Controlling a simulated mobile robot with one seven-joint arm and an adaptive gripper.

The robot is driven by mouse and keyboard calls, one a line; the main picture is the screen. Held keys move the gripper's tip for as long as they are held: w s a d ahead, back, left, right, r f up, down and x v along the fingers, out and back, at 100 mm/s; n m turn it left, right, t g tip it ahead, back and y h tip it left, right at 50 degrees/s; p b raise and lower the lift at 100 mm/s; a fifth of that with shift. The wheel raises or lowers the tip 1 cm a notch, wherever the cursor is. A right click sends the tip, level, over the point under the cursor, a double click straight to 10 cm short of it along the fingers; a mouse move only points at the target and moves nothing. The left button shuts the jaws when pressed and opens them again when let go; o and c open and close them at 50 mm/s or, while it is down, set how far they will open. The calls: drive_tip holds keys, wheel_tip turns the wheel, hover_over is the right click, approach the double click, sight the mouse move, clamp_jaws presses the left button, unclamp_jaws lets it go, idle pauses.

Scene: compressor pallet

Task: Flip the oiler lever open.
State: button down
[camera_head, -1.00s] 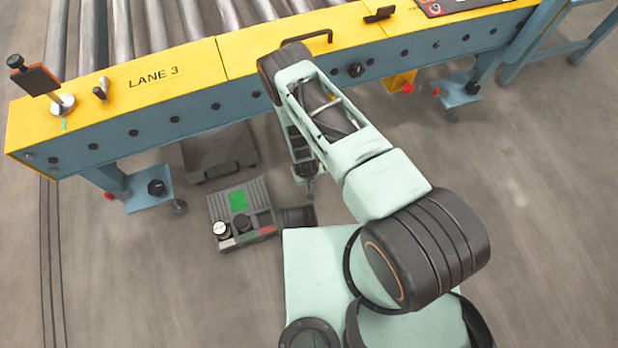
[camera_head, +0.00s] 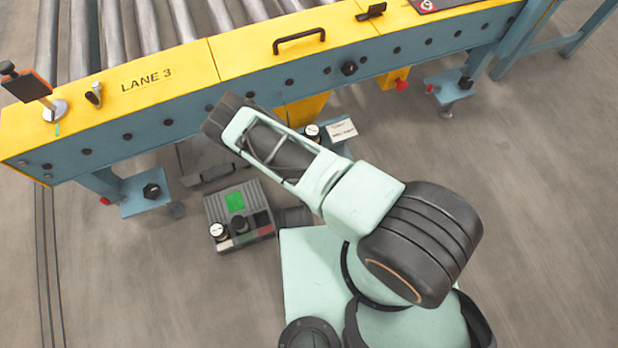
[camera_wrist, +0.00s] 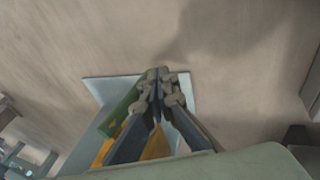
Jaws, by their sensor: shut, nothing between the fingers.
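A small grey lever (camera_head: 95,93) stands on the yellow top rail at the left, beside the LANE 3 lettering. It looks upright; I cannot tell for sure that it is the oiler lever. My gripper is hidden behind my own arm in the head view. In the wrist view my gripper (camera_wrist: 162,78) is shut and empty, with its fingertips together. Behind it are a pale blue plate (camera_wrist: 105,88) and bare floor. The lever does not show clearly in the wrist view.
The conveyor's yellow rail (camera_head: 235,55) carries a black handle (camera_head: 299,40) and a dark tilted plate on a round base (camera_head: 27,87). A white card (camera_head: 341,131) shows beside my arm. Floor at right is clear.

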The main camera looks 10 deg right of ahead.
drive_tip(key=shift+d+f+h, duration=0.1)
drive_tip(key=shift+d+h, duration=0.15)
drive_tip(key=shift+h, duration=0.15)
idle(0.7)
drive_tip(key=shift+a, duration=0.1)
idle(0.5)
